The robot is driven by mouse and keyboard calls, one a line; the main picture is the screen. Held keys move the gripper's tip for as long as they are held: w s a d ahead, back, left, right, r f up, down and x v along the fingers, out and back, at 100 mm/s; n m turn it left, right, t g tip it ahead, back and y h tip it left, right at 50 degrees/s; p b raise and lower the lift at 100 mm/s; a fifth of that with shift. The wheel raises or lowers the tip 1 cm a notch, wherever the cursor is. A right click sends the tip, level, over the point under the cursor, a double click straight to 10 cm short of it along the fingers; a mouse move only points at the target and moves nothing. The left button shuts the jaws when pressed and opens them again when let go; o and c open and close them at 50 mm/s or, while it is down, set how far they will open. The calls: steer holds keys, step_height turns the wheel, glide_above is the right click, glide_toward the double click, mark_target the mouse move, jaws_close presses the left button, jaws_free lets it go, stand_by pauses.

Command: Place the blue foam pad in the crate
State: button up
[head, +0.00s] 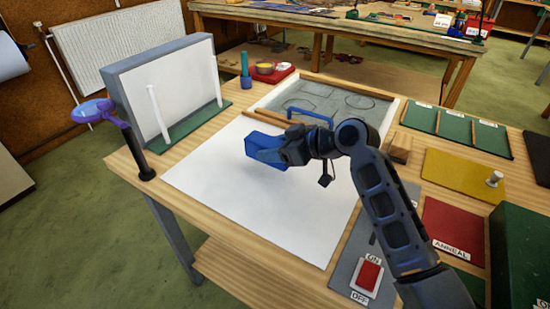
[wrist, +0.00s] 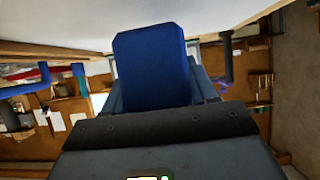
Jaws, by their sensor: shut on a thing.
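The blue foam pad (head: 265,149) is held in my gripper (head: 282,151) above the white sheet on the bench. In the wrist view the pad (wrist: 151,62) stands out from the jaws as a plain blue block, and it hides most of the fingers. My gripper is shut on it. The pad appears clear of the sheet, though the exact gap is hard to judge. I cannot make out a crate for certain; a dark green box (head: 526,250), cut off by the right edge of the head view, may or may not be one.
The white sheet (head: 225,185) is mostly clear. Behind the pad are a blue handle-like bar (head: 311,117) and the leaded panel (head: 325,102). A white upright board (head: 170,90) and a magnifier (head: 95,110) stand left. Yellow (head: 463,173) and red (head: 453,224) mats lie right.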

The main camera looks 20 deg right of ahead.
steer(key=shift+f+b, duration=0.75)
steer(key=shift+f, duration=0.9)
steer(key=shift+f, duration=0.2)
steer(key=o, duration=1)
steer(key=shift+r, duration=0.2)
